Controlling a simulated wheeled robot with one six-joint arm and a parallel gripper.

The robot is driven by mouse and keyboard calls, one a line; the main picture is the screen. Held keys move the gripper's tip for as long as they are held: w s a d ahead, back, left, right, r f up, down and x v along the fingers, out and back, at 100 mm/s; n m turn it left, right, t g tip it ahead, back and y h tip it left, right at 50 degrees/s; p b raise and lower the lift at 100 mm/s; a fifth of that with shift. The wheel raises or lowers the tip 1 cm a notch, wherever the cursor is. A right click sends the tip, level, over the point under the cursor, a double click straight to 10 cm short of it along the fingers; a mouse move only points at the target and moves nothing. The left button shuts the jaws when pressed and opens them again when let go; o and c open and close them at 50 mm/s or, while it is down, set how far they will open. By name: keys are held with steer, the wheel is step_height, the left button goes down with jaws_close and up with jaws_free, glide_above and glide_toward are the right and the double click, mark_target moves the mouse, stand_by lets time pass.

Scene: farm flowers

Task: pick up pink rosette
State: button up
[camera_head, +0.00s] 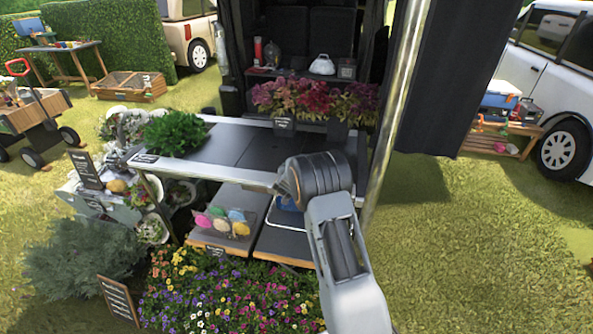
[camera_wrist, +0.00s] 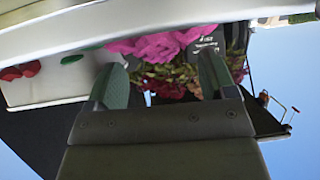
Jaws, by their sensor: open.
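In the wrist view, a bright pink ruffled thing (camera_wrist: 160,45), which looks like the pink rosette, shows at the top, beyond my fingertips. It is partly cut off by a pale band across the top. My gripper (camera_wrist: 160,80) is open, with its two fingers apart and nothing between them; I cannot tell the exact gap to the pink thing. In the head view, my arm hides the gripper. A pink round item (camera_head: 203,221) sits among several coloured ones in a clear tray on the lower shelf; I cannot tell whether it is the same thing.
A red item (camera_wrist: 20,70) and a green one (camera_wrist: 72,59) lie left in the wrist view. In the head view, a dark-topped table (camera_head: 250,150) stands above the shelf, with a leafy plant (camera_head: 174,133) on it. A metal pole (camera_head: 398,95) rises right of my arm. Flowers (camera_head: 220,300) fill the front.

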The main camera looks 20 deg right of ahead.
steer(key=shift+x, duration=1.9)
